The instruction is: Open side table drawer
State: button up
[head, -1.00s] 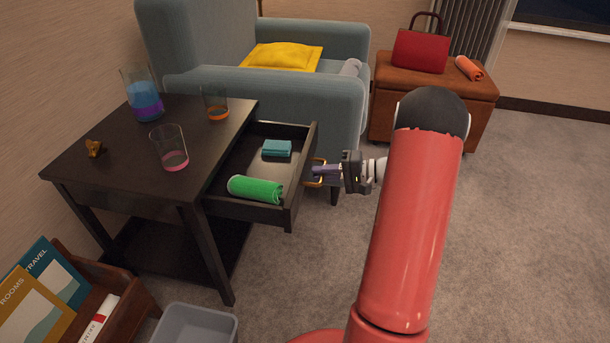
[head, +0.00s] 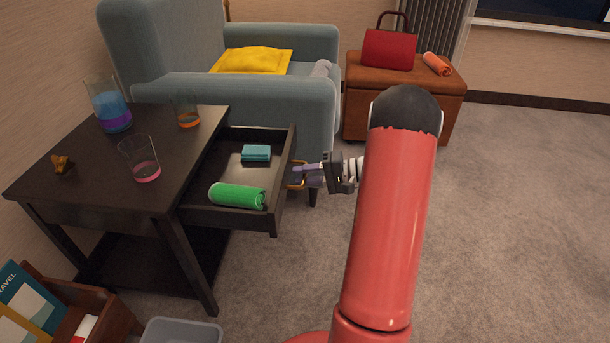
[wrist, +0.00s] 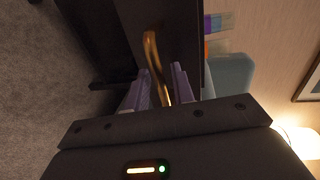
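The dark side table (head: 95,165) stands at the left in the head view. Its drawer (head: 230,205) is pulled well out toward the right and holds a rolled green towel (head: 237,196) and a folded teal cloth (head: 256,153). The drawer's brass handle (head: 297,176) is on its front; it also shows in the wrist view (wrist: 154,62). My gripper (head: 304,175) is at the handle. In the wrist view my gripper's two fingers (wrist: 160,88) stand apart, one on each side of the handle, with a gap showing.
On the tabletop are a jug (head: 111,110), two glasses, one pink-bottomed (head: 140,160), and a small brown object (head: 62,164). A blue-grey armchair (head: 200,95) is behind. A bin (head: 180,331) and book box (head: 110,310) are below. Carpet at right is clear.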

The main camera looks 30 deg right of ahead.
jog(key=v, duration=0.7)
jog(key=shift+s+d, duration=0.3)
